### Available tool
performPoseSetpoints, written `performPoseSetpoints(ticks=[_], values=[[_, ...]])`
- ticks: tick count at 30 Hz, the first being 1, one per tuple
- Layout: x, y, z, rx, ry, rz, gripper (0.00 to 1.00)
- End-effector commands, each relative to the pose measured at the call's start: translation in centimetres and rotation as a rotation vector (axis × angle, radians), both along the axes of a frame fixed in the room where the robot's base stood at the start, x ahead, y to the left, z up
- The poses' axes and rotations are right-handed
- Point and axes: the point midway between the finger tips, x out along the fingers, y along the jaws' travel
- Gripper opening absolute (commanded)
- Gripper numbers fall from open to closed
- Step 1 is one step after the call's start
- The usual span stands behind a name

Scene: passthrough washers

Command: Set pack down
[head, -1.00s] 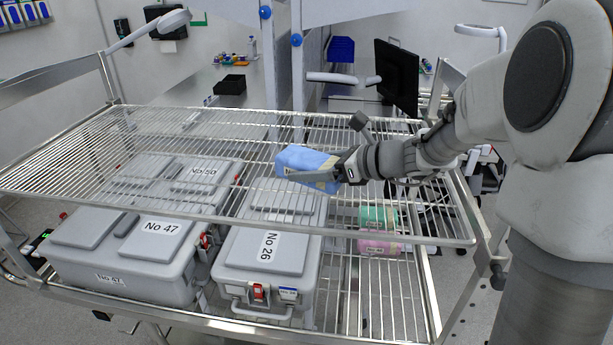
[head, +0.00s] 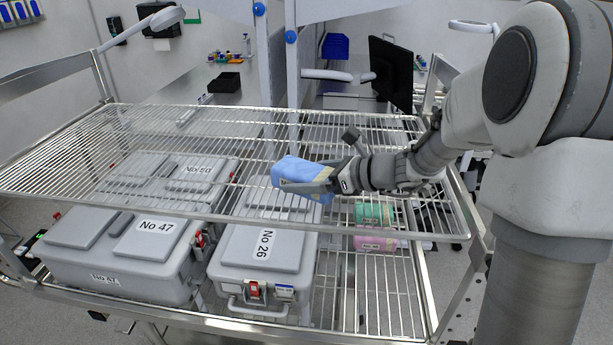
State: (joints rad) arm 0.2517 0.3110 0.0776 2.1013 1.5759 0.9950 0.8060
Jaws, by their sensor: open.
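The blue wrapped pack (head: 303,174) is at the middle of the upper wire shelf (head: 150,187) of the cart in the head view. It appears to rest on the wires, though its underside is hidden. My gripper (head: 312,184) reaches in from the right, with its fingers open around the pack's right part. One finger shows along the near side of the pack; the far finger is hidden.
Grey containers marked No 47 (head: 125,265) and No 26 (head: 262,262) stand on the lower shelf. A green pack (head: 374,212) and a pink pack (head: 376,240) lie there too. The upper shelf is otherwise bare. A monitor (head: 391,74) stands behind.

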Motion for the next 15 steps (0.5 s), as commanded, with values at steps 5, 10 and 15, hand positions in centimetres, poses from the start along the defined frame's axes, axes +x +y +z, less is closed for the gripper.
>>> performPoseSetpoints(ticks=[5,10,15], values=[[-1.1,-1.8,1.0,-0.001,-0.003,-0.003,1.00],[-2.7,-4.1,2.1,-0.002,-0.003,-0.003,1.00],[-3.6,-5.5,2.9,0.000,-0.002,-0.003,1.00]])
